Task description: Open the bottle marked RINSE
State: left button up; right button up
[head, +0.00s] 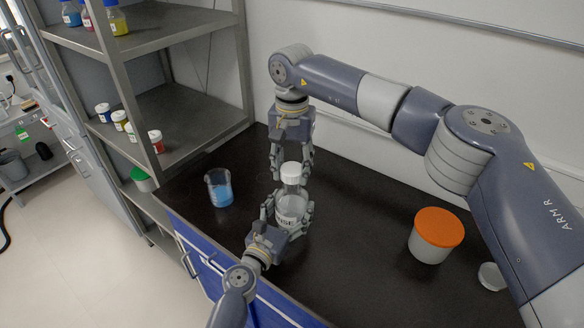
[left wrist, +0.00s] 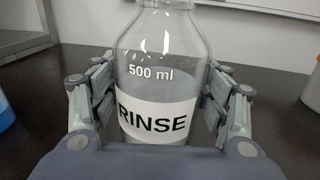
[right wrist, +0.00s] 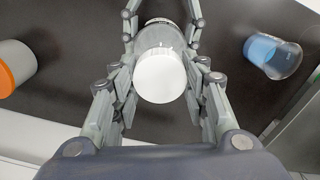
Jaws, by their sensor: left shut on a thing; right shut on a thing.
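The clear glass bottle marked RINSE (left wrist: 155,100) stands upright on the dark worktop, with "500 ml" above its white label. Its white screw cap (head: 290,171) sits on top of the neck and also shows in the right wrist view (right wrist: 161,76). My left gripper (head: 288,208) is shut on the bottle's body, one finger on each side. My right gripper (head: 291,166) comes down from above and is shut on the white cap. The fingers partly hide the sides of the bottle.
A beaker with blue liquid (head: 218,189) stands to the left of the bottle. A white tub with an orange lid (head: 430,248) and a small white round item (head: 491,277) are to the right. A grey shelf unit (head: 190,95) with several small bottles stands at left.

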aim_at(292, 169)
jog(key=shift+r, duration=2)
pick_arm(q)
jog(key=o, duration=2.2)
jog(key=shift+c, duration=0.2)
jog(key=shift+s, duration=0.15)
